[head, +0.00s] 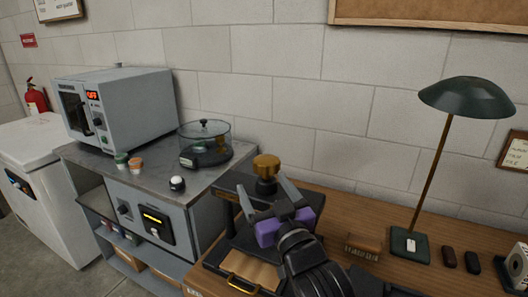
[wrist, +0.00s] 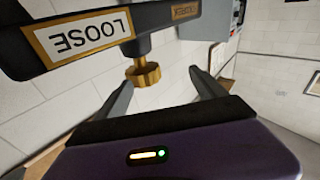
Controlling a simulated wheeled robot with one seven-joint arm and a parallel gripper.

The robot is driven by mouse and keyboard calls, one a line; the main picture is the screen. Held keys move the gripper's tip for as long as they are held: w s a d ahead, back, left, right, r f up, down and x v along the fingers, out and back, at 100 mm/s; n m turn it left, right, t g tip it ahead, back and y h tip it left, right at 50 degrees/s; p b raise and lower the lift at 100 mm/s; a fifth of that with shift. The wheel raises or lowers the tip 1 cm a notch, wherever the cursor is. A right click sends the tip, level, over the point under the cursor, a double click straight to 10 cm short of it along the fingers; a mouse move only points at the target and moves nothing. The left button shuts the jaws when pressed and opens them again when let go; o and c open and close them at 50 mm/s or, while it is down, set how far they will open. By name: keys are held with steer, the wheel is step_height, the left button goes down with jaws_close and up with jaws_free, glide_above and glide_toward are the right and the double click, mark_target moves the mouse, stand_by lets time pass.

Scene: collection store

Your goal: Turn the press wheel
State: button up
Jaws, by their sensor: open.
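The press wheel is a brass knob (head: 266,166) on top of the dark press frame (head: 226,192). It also shows in the wrist view (wrist: 143,74), against the upside-down crossbar (wrist: 90,35), which carries a plate reading LOOSE. My gripper (head: 262,185) is open, with its two fingers pointing towards the wheel. In the wrist view the wheel appears between my fingertips (wrist: 160,76), nearer the left one. I cannot tell whether the wheel is within the fingers' reach or beyond them. Nothing is held. My arm hides part of the press.
The press stands on a wooden table with a green lamp (head: 411,245), a wooden block (head: 362,247) and two dark small objects to the right. A steel bench at left bears an oven (head: 125,105) and a glass-covered device (head: 205,143). A block wall stands behind.

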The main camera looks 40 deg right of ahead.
mark_target(263, 158)
steer(key=d+r, duration=0.1)
steer(key=w+d+m+g, duration=0.1)
steer(key=shift+w+d+r+h, duration=0.15)
steer(key=shift+d+r+h, duration=0.2)
steer(key=shift+r+h, duration=0.05)
steer(key=shift+w+d+m+g+p, duration=0.3)
steer(key=shift+d+m+g, duration=0.2)
steer(key=shift+d, duration=0.1)
steer(key=p+x, duration=0.1)
steer(key=x, duration=0.6)
steer(key=shift+w+d, duration=0.2)
steer(key=c, duration=1.4)
